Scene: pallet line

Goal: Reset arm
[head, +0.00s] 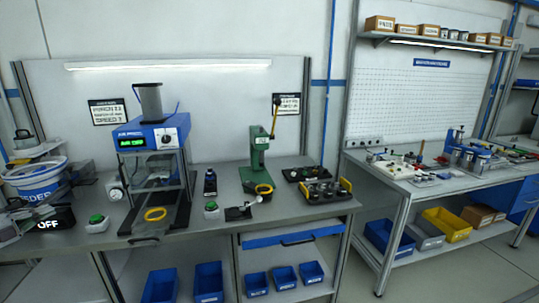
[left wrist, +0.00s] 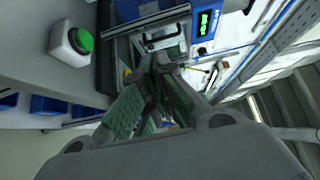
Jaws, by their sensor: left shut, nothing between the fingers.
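My left gripper (head: 30,216) is at the left edge of the head view, over the left end of the workbench (head: 105,240). It is in front of the feeder bowl (head: 38,182) and partly cut off by the picture edge. In the left wrist view its green-padded fingers (left wrist: 158,68) are shut with nothing held. Beyond them in that view is the blue air press (left wrist: 206,22) with a lit green display. The press also shows in the head view (head: 150,137), to the right of the gripper and apart from it. My right gripper is not seen.
A white box with a green button (head: 97,223) stands close to the right of the gripper; it also shows in the left wrist view (left wrist: 71,43). A black OFF label (head: 50,222) is beside the gripper. A green arbor press (head: 258,160) stands further right. Blue bins (head: 208,281) sit below.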

